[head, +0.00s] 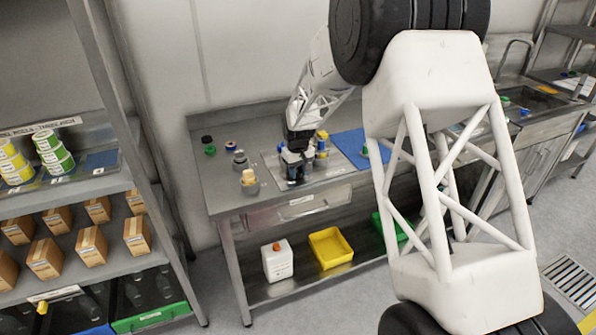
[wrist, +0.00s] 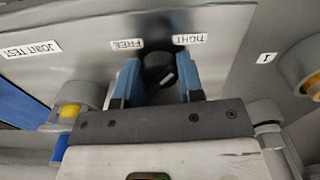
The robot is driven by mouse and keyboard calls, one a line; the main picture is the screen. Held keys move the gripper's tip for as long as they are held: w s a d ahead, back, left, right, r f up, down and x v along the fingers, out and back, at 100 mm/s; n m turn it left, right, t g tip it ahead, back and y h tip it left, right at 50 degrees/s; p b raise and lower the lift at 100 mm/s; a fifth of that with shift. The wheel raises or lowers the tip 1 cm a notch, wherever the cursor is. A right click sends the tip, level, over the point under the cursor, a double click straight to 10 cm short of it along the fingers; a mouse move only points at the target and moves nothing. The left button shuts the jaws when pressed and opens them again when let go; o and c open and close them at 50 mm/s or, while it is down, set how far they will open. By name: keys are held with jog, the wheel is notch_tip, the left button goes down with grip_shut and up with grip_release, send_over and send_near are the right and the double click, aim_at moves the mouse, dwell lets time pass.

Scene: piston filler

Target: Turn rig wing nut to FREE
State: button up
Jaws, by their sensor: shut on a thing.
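The rig wing nut (wrist: 157,66) is a dark, rounded piece on the grey plate in the wrist view. My gripper (wrist: 159,76) has its two blue fingers on either side of it, shut on it. The FREE label (wrist: 127,43) and the TIGHT label (wrist: 190,38) appear upside down beyond the nut, FREE to the left and TIGHT to the right. A pale mark shows on the nut, but its exact setting is unclear. In the head view my gripper (head: 294,162) is low over the metal bench, and the nut cannot be made out there.
A JOINT TEST label (wrist: 30,50) is on the plate at left. Round grey fittings stand left and right of my gripper. On the bench (head: 222,190) are several small coloured items and a blue mat (head: 349,146). A yellow bin (head: 330,248) sits on the shelf below.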

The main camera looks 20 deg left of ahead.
aim_at(298, 171)
jog(key=shift+n, duration=0.3)
jog(key=o, duration=0.9)
jog(key=shift+r, duration=0.1)
jog(key=shift+r, duration=3.8)
